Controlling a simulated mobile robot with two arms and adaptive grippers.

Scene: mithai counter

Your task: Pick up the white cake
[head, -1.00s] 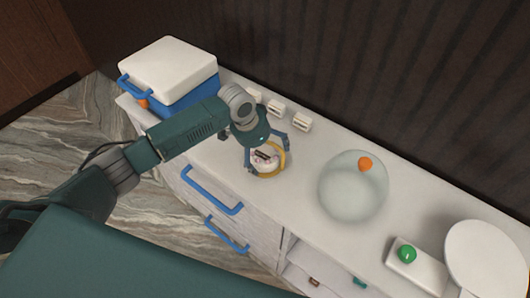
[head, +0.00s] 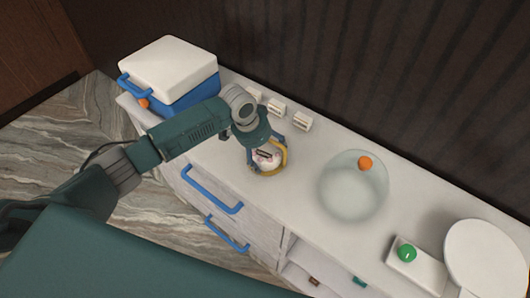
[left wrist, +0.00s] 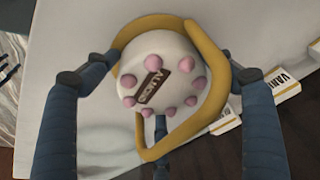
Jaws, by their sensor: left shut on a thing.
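The white cake (left wrist: 172,62) is round with pink dots around its top and a small dark label. It also shows in the head view (head: 264,162), on the counter left of the glass dome. My left gripper (head: 267,157) is over the cake from above, its blue fingers shut around the cake's sides. In the left wrist view the fingers (left wrist: 158,85) stand on several sides of the cake. A yellow ring-like band (left wrist: 207,50) curves around the cake between the fingers; part of the cake's side is hidden. My right gripper is not in view.
The clear dome (head: 353,188) with an orange knob stands to the right on the white counter (head: 310,160). A blue and white cooler (head: 170,75) is at the back left. Small label cards (head: 301,122) stand behind the gripper.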

